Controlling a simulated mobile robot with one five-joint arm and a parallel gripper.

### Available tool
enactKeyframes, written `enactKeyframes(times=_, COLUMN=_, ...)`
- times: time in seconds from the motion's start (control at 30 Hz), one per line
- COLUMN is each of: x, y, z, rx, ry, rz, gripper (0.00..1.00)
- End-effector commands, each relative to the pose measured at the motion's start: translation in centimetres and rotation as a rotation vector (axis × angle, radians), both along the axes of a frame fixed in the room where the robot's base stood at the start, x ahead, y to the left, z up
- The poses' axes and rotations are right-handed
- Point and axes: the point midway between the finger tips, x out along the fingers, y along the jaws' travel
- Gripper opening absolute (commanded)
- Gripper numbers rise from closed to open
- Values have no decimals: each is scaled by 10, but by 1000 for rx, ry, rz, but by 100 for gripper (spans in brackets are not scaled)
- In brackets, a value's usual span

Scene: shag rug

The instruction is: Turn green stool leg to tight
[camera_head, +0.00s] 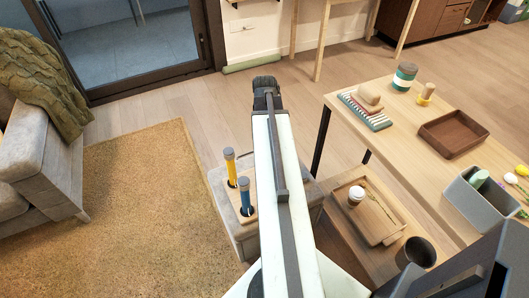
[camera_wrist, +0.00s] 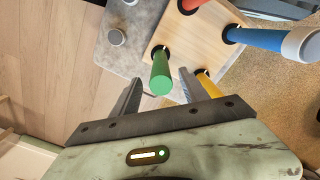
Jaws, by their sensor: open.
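The green stool leg (camera_wrist: 161,74) stands in a dark socket in the wooden board of the upturned stool (camera_wrist: 207,45). In the wrist view its free end points toward me. My gripper (camera_wrist: 160,80) is open, one finger to each side of the green leg in the picture, with gaps on both sides. I cannot tell whether the fingertips reach down along it. Red (camera_wrist: 189,5), blue (camera_wrist: 262,38) and yellow (camera_wrist: 207,84) legs stand in the same board; the right finger partly covers the yellow one. In the head view my arm hides the green leg.
The stool's grey padding (camera_head: 240,229) rests near the rug (camera_head: 135,205). A wooden table (camera_head: 400,115) with trays and small items stands close on the right, with a lower shelf. A grey sofa (camera_head: 40,160) is at left. Floor beyond the stool is clear.

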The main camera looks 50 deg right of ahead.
Motion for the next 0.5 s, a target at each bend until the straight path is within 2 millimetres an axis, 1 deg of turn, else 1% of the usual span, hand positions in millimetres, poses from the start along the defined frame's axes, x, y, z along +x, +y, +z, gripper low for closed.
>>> enactKeyframes(times=0.03, x=0, y=0, z=-17, rx=0, ry=0, rz=0, gripper=52)
enactKeyframes(times=0.23, x=0, y=0, z=-53, rx=0, ry=0, rz=0, gripper=52)
enactKeyframes(times=0.33, x=1, y=0, z=-62, rx=0, ry=0, rz=0, gripper=52)
enactKeyframes(times=0.5, x=1, y=0, z=-61, rx=0, ry=0, rz=0, gripper=52)
